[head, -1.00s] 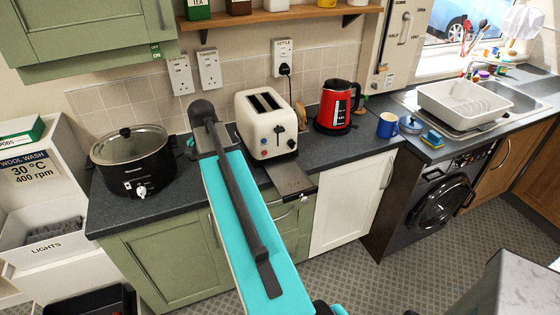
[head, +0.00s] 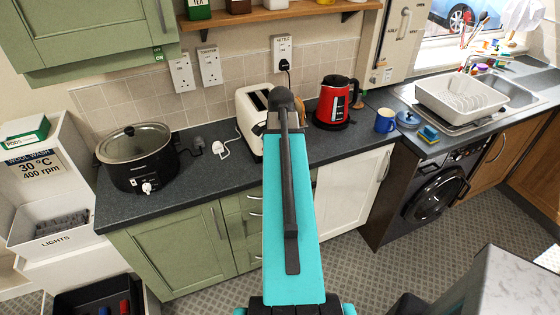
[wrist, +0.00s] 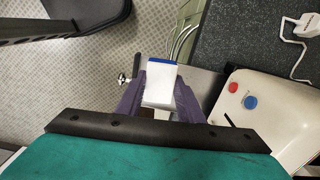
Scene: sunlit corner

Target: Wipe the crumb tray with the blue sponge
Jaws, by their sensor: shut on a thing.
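My gripper (wrist: 160,100) has its two purple fingers shut on a white block with a blue far edge, which looks like the blue sponge (wrist: 160,87). The crumb tray (wrist: 203,88) is a flat grey metal plate sticking out from the cream toaster (wrist: 265,113), with a small knob at its outer end. The sponge is over the tray in the wrist view; I cannot tell whether they touch. In the head view my arm hides the gripper, the sponge, the tray and part of the toaster (head: 248,115).
A black slow cooker (head: 138,165) stands left on the dark counter (head: 185,200). The red kettle (head: 336,103) and blue mug (head: 385,121) stand right of the toaster. A blue-and-yellow item (head: 428,133) lies by the dish rack (head: 460,108). A white plug and cable (head: 221,149) lie left of the toaster.

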